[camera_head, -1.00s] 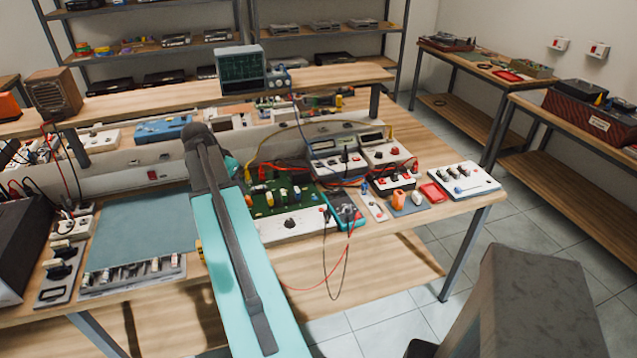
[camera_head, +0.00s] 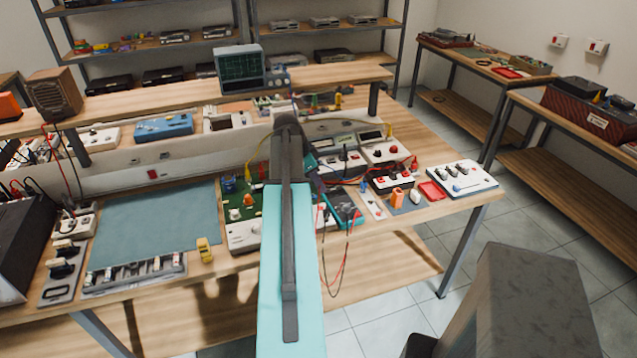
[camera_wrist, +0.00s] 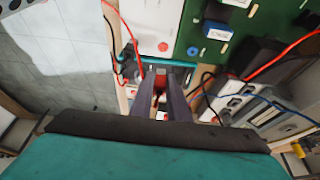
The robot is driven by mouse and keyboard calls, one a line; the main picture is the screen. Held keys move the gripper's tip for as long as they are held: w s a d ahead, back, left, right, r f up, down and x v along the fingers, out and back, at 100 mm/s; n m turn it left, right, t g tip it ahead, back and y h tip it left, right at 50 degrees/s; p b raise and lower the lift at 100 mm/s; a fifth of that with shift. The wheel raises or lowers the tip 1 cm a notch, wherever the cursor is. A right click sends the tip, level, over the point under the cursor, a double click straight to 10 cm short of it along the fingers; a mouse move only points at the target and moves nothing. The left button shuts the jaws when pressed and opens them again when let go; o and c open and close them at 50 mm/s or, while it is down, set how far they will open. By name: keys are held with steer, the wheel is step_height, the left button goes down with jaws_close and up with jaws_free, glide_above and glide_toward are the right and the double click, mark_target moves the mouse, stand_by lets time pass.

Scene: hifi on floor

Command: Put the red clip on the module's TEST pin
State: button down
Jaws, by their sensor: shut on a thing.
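In the wrist view my gripper (camera_wrist: 163,84) is shut on a small red thing, which looks like the red clip (camera_wrist: 160,79). The fingers are over a teal hand-held meter (camera_wrist: 182,73), beside the module's edge. In the head view my own arm hides the fingers and clip. The module is a green board (camera_head: 236,196) with a white front panel (camera_head: 243,236), partly behind my arm. The board (camera_wrist: 208,32) and panel (camera_wrist: 152,22) also show in the wrist view. I cannot make out the TEST pin or its label.
The teal meter (camera_head: 347,211) lies right of my arm, with red and black leads hanging over the bench's front edge. A yellow object (camera_head: 205,250) stands left of the module. Red and black cables cross the instruments on the right. The blue-grey mat (camera_head: 150,222) is clear.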

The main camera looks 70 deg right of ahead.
steer(key=shift+f, duration=0.2)
stand_by(0.3)
steer(key=shift+f+b, duration=1.35)
steer(key=shift+f, duration=1.4)
steer(key=shift+f+b, duration=0.7)
steer(key=shift+f, duration=0.1)
stand_by(1.5)
steer(key=c, duration=1.6)
jaws_free()
steer(key=shift+w, duration=0.1)
steer(key=shift+b+v, duration=1.55)
steer(key=shift+v, duration=5.35)
